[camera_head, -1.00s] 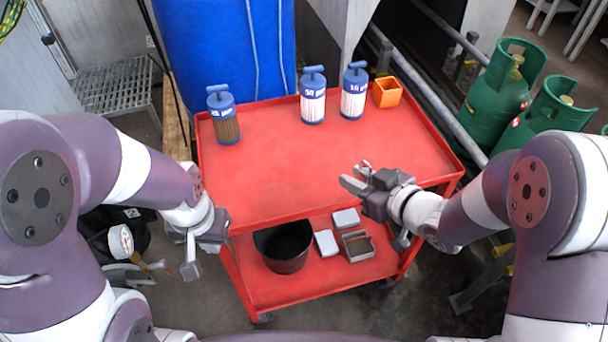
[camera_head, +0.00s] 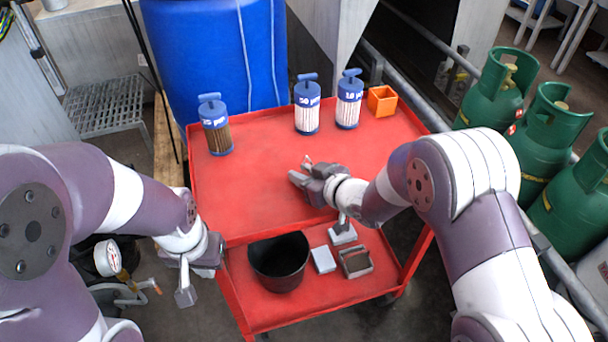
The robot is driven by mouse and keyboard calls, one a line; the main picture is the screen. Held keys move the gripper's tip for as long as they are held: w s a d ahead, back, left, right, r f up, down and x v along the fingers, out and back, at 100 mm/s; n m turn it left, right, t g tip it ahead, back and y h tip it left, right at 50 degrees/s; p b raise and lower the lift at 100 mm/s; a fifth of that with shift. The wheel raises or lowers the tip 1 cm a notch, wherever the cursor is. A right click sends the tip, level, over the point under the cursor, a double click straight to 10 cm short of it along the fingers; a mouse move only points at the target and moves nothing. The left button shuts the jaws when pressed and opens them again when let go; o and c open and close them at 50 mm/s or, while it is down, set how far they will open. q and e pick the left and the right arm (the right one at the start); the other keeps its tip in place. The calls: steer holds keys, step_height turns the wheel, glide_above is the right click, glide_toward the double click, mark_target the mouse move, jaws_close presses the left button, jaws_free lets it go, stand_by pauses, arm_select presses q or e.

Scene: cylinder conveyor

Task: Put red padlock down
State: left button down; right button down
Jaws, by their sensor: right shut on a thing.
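My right gripper (camera_head: 304,176) is over the middle of the red cart's top shelf (camera_head: 250,190), pointing left. It is shut on the red padlock (camera_head: 308,161), of which only a small bit with a pale shackle shows at the fingertips. The gripper hides most of the padlock, and its red blends with the shelf. I cannot tell whether it touches the shelf. My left gripper (camera_head: 197,280) hangs at the cart's front left, open and empty, pointing down.
Three blue-capped filter cylinders (camera_head: 215,125) (camera_head: 307,105) (camera_head: 349,100) and an orange box (camera_head: 382,101) stand along the shelf's back. A black bucket (camera_head: 279,262) and small grey boxes (camera_head: 355,262) are on the lower shelf. Green gas bottles (camera_head: 495,88) stand right.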

steer(key=shift+f, duration=0.2)
steer(key=c, duration=0.9)
jaws_free()
steer(key=shift+r, duration=0.3)
steer(key=p+v, duration=0.2)
steer(key=v, duration=0.9)
steer(key=shift+s+d+r+p, duration=0.15)
steer(key=shift+s+d+p, duration=0.15)
steer(key=shift+s+d, duration=0.1)
